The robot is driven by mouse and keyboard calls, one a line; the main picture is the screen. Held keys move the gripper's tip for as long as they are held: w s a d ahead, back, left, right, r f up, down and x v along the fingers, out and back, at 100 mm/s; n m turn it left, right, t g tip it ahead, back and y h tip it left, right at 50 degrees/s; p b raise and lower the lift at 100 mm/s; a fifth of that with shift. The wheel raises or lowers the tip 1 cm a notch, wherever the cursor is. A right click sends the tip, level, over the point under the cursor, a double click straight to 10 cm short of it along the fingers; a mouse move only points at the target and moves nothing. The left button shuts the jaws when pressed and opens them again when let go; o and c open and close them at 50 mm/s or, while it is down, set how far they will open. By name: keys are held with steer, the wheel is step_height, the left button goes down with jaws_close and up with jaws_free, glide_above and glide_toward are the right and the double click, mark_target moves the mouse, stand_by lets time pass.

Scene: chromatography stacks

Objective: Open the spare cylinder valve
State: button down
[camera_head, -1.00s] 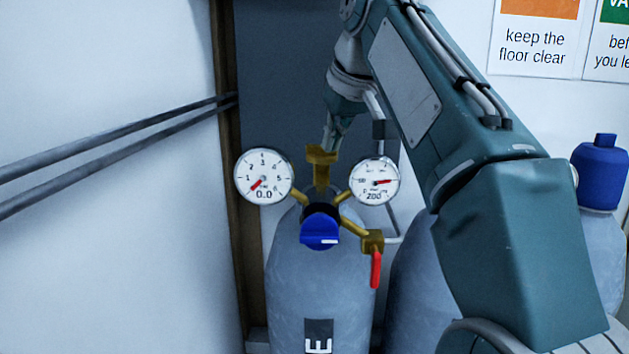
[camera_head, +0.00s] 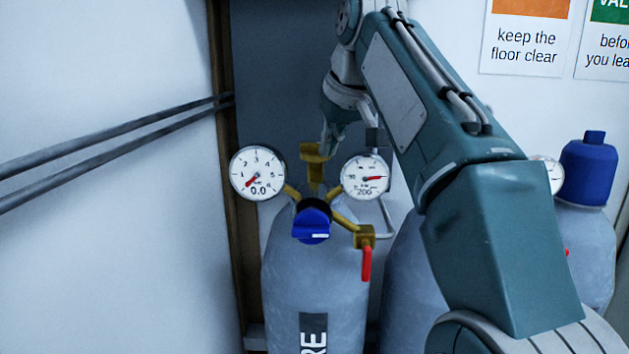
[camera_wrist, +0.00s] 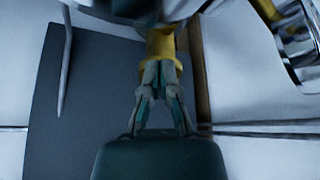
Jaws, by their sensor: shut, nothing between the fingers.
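A grey gas cylinder (camera_head: 290,270) stands upright with a brass valve (camera_head: 314,170) on top. Its regulator has a left gauge (camera_head: 258,173) reading 0.0, a right gauge (camera_head: 365,176) reading about 200, a blue knob (camera_head: 311,226) and a red lever (camera_head: 366,263) hanging down. My gripper (camera_head: 327,150) is at the top of the valve in the head view, its tips partly hidden. In the wrist view my gripper (camera_wrist: 161,68) is shut and empty, its fingertips close at the yellow brass part (camera_wrist: 162,45). I cannot tell whether they touch it.
A second grey cylinder (camera_head: 408,285) stands to the right, partly behind my arm. A blue-capped cylinder (camera_head: 588,170) is at far right. Two dark pipes (camera_head: 120,145) run along the left wall. A brown post (camera_head: 228,220) stands close behind on the left.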

steer(key=shift+w+a, duration=0.25)
steer(key=shift+a, duration=0.05)
steer(key=shift+w+d, duration=0.2)
steer(key=shift+w, duration=0.05)
stand_by(1.0)
steer(key=shift+s, duration=0.1)
steer(key=shift+s+d, duration=0.2)
steer(key=shift+s, duration=0.05)
stand_by(0.4)
